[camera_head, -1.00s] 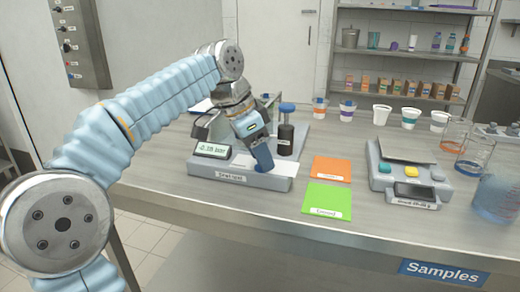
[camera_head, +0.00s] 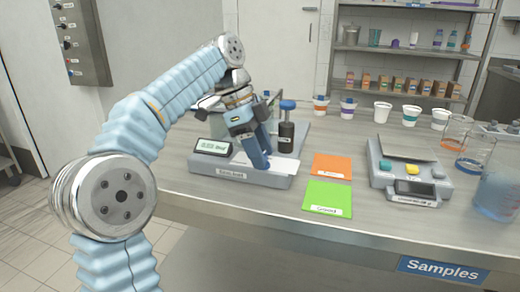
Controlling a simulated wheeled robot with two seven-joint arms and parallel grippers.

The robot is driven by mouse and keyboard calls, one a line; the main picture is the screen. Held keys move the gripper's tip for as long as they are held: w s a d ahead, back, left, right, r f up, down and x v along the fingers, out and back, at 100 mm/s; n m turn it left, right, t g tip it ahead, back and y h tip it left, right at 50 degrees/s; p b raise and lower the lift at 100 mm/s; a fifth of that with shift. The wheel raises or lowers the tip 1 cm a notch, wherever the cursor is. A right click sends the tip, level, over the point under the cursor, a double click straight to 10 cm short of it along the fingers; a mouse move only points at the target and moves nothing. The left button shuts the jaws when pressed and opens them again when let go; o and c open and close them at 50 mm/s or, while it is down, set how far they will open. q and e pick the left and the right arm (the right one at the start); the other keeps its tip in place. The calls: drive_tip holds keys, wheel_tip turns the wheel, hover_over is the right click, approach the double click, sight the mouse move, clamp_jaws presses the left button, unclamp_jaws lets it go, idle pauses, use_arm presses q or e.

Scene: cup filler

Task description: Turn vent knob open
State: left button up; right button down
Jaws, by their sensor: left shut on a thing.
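My left gripper (camera_head: 262,158) is above the grey filler device (camera_head: 240,181) on the bench, fingers pointing down. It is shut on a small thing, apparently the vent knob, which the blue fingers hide. The device has a lit display (camera_head: 214,147) at its left; its text is too small to read surely. A dark cylinder with a blue cap (camera_head: 287,105) stands on the device just right of the gripper, apart from it. A white plate (camera_head: 286,171) lies under and beside the fingers. My right gripper is not in view.
An orange card (camera_head: 332,167) and a green card (camera_head: 328,198) lie right of the device. A scale (camera_head: 411,170) stands farther right, with beakers (camera_head: 476,157) beyond. Several cups (camera_head: 382,111) stand along the back. The bench front edge is clear.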

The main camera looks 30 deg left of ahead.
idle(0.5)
use_arm(q)
drive_tip(key=o, duration=1.1)
drive_tip(key=shift+c, duration=0.2)
